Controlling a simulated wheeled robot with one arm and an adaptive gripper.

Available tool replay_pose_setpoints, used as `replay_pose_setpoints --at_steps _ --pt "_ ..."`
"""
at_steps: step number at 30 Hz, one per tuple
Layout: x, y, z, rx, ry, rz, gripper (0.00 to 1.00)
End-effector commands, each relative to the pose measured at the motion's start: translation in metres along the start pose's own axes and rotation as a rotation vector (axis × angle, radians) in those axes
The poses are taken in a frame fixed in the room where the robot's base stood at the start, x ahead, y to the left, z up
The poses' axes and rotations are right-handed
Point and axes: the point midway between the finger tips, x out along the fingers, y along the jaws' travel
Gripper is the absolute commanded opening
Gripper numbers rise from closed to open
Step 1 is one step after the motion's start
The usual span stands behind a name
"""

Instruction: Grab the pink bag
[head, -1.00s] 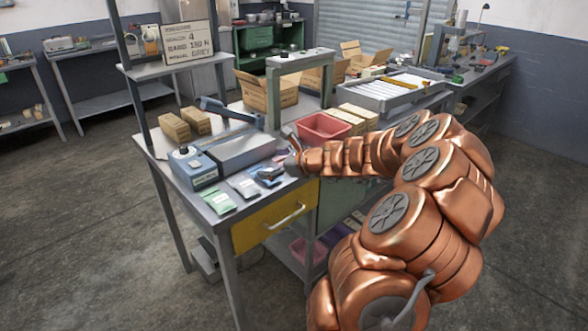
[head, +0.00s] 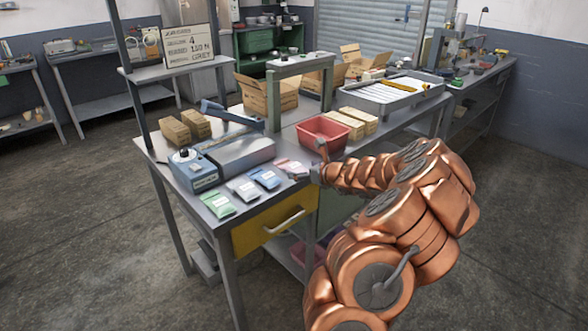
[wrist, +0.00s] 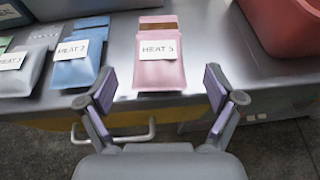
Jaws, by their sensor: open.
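The pink bag (wrist: 160,58) lies flat on the grey workbench, with a white label that seems to read HEAT 5. In the head view the pink bag (head: 291,168) is at the right end of a row of bags. My gripper (wrist: 160,92) is open and empty, with its two fingers spread on either side of the bag's near end. The fingers appear in front of the bag and do not visibly touch it. In the head view my gripper (head: 314,172) is just right of the pink bag, partly hidden by my arm.
A blue bag (head: 264,179), a grey bag (head: 243,189) and a green bag (head: 220,205) lie left of it. A red bin (head: 323,132) stands behind right. A blue-grey sealer (head: 195,170) is behind left. A yellow drawer (head: 262,230) is below the bench edge.

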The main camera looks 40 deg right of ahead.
Motion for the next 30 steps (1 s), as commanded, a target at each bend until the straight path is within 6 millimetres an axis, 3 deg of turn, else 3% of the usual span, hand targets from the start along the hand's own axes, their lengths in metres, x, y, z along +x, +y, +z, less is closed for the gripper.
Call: replay_pose_setpoints --at_steps 7,17,30 --pt "0.024 0.003 0.000 -0.001 0.000 0.004 0.92" --pt "0.028 0.002 -0.001 0.000 -0.001 0.002 0.92" --pt "0.027 0.002 0.000 0.000 -0.001 0.002 0.46"
